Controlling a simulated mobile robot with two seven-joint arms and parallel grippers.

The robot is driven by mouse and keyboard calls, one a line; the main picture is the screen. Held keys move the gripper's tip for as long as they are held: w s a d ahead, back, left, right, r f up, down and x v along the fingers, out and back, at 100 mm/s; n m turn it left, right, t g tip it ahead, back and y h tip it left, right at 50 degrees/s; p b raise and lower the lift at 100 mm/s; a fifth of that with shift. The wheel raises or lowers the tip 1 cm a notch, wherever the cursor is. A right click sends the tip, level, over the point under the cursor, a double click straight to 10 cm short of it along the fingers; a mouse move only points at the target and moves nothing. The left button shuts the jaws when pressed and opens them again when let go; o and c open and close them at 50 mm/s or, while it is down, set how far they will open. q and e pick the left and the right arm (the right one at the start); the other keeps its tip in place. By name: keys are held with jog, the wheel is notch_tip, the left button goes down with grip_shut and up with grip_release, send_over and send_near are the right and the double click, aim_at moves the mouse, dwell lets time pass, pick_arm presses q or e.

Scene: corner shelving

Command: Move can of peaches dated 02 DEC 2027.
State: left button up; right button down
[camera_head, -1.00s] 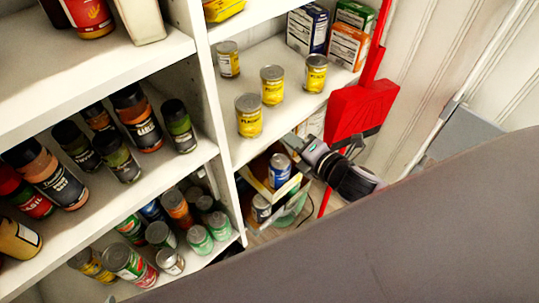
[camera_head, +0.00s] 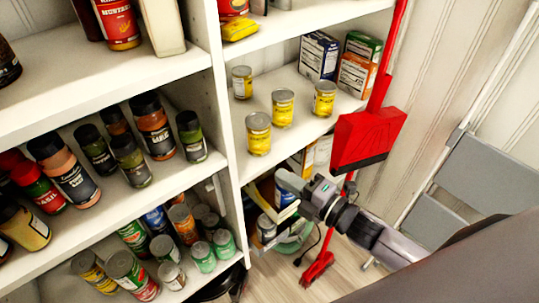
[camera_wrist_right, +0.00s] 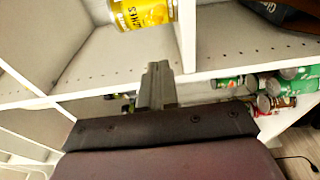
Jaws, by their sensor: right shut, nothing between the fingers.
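Several yellow cans stand upright on the middle shelf of the right-hand unit in the head view: a front left can (camera_head: 258,133), a middle can (camera_head: 283,107), a right can (camera_head: 325,98) and a back left can (camera_head: 242,82). Their dates are too small to read. My right gripper (camera_head: 284,180) is shut and empty, below and in front of that shelf. In the right wrist view its closed fingers (camera_wrist_right: 158,72) point toward the shelf, below a yellow can (camera_wrist_right: 142,12) whose label partly shows. My left gripper is not in view.
Boxes (camera_head: 319,55) stand at the back of the cans' shelf. A red dustpan (camera_head: 366,138) hangs close to my right arm. A grey step ladder (camera_head: 480,175) leans at the right. Jars (camera_head: 153,125) and cans (camera_head: 203,257) fill the left shelves. Shelf room beside the cans is free.

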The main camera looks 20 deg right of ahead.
aim_at(257, 148)
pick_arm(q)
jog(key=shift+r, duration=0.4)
pick_arm(e)
jog(key=shift+w+a, duration=0.2)
jog(key=shift+w, duration=1.15)
jog(key=shift+w+a, duration=0.2)
jog(key=shift+w, duration=1.1)
jog(key=shift+w+a, duration=0.2)
jog(key=shift+w, duration=1.15)
